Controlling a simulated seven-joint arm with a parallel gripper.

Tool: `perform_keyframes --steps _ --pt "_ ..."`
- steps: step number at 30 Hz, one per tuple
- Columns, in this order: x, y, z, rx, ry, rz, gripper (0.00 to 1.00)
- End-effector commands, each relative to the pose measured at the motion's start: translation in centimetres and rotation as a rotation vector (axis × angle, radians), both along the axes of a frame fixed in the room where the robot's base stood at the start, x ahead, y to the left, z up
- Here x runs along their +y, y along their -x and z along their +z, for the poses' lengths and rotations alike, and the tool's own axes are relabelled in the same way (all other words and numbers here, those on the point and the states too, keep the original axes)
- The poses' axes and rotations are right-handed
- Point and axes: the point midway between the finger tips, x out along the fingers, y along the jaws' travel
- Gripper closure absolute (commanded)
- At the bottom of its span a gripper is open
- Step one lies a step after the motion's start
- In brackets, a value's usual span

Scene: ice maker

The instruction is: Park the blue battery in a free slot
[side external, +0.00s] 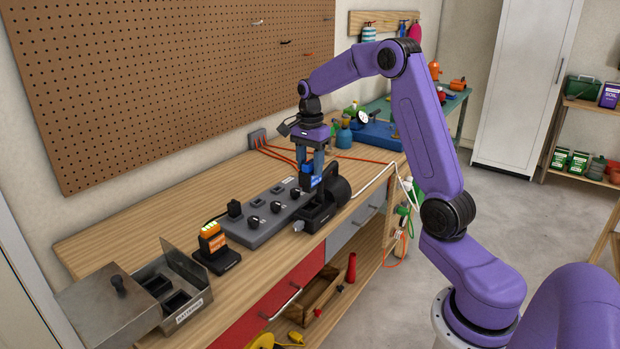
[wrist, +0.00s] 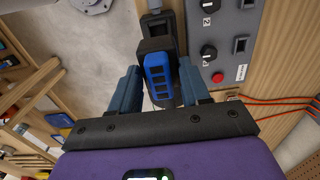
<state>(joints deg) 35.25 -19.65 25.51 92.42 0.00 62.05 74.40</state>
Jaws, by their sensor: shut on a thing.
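The blue battery (side external: 312,182) is between the fingers of my gripper (side external: 311,168). In the wrist view the battery (wrist: 160,75) shows its ribbed blue face and black casing. My gripper (wrist: 158,88) is shut on it, with a blue-grey finger on each side. The battery is over or at the black machine (side external: 322,210) beside the grey panel; whether its lower end is inside cannot be told. An open metal box (side external: 188,306), labelled for batteries, stands at the front left with dark slots. An orange battery (side external: 212,236) stands in a black charger (side external: 216,261).
A long grey panel (side external: 262,222) with knobs and sockets lies along the bench; its red button (wrist: 217,77) shows in the wrist view. Orange cables (side external: 277,152) run behind. The box's lid (side external: 115,310) lies left. Bare wood (side external: 150,222) is free toward the wall.

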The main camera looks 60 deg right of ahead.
Motion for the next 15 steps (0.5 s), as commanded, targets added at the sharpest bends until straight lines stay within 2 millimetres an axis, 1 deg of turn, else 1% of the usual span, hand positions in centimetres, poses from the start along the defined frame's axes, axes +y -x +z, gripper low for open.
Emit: perform_keyframes --steps 1,3,8,11,14,15 --pt "0.0 -0.2 1.1 -0.007 0.002 0.0 0.96" --pt "0.0 -0.1 2.3 -0.007 0.002 0.0 0.96" --pt "2.8 -1.7 2.1 -0.001 0.0 0.006 0.96" --pt "5.0 -2.8 2.2 -0.001 0.0 0.008 0.96" --pt "7.9 -4.1 2.1 -0.001 0.0 0.009 0.96" --pt "9.2 -4.6 2.2 -0.002 0.0 0.009 0.96"
